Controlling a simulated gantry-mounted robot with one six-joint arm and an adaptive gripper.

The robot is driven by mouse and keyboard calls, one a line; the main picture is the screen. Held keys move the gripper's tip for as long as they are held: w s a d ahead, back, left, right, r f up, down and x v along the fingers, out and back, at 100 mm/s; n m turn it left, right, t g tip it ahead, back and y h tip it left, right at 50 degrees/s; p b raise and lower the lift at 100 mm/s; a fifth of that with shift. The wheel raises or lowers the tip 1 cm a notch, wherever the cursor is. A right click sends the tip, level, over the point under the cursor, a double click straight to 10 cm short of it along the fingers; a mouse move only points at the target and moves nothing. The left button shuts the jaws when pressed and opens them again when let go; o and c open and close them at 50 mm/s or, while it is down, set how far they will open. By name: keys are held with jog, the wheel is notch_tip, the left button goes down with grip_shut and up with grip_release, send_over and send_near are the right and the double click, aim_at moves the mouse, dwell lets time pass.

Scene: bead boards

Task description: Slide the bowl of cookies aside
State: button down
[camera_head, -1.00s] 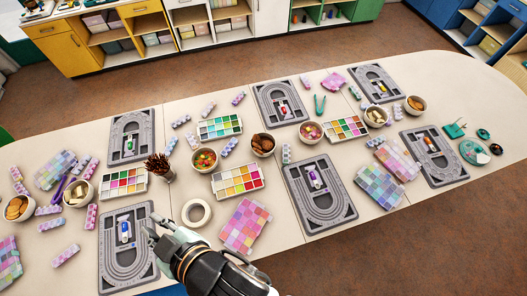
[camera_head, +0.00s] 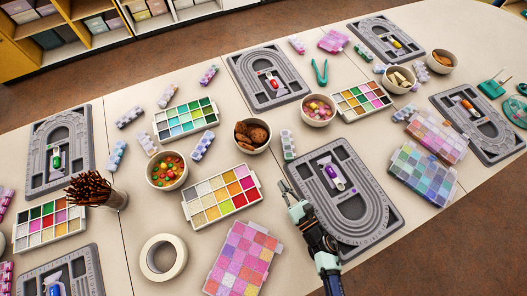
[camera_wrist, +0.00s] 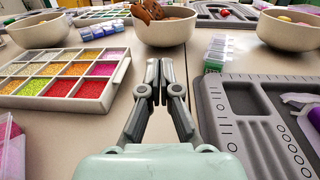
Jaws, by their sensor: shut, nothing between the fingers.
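A beige bowl (camera_head: 253,148) of brown cookies (camera_head: 246,133) stands on the table between the paint-like bead trays and the grey bead boards. In the wrist view the bowl (camera_wrist: 163,33) is straight ahead, its top cut off by the frame edge, with cookies (camera_wrist: 150,10) showing over the rim. My gripper (camera_head: 285,188) is at the left edge of the middle bead board, on the near side of the bowl and apart from it. In the wrist view my gripper (camera_wrist: 159,70) is shut, its fingertips together and empty, pointing toward the bowl.
A bead tray (camera_head: 222,196) lies left of my gripper and the grey bead board (camera_head: 352,215) right. A small bead box (camera_head: 288,144) stands just right of the bowl. A candy bowl (camera_head: 318,109) is farther right, another (camera_head: 167,170) left. A bare table strip lies ahead of the fingers.

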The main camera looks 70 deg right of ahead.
aim_at(259, 148)
jog(key=b+x, duration=0.1)
jog(key=x, duration=1.3)
jog(key=shift+r, duration=0.15)
jog(key=shift+b, duration=0.3)
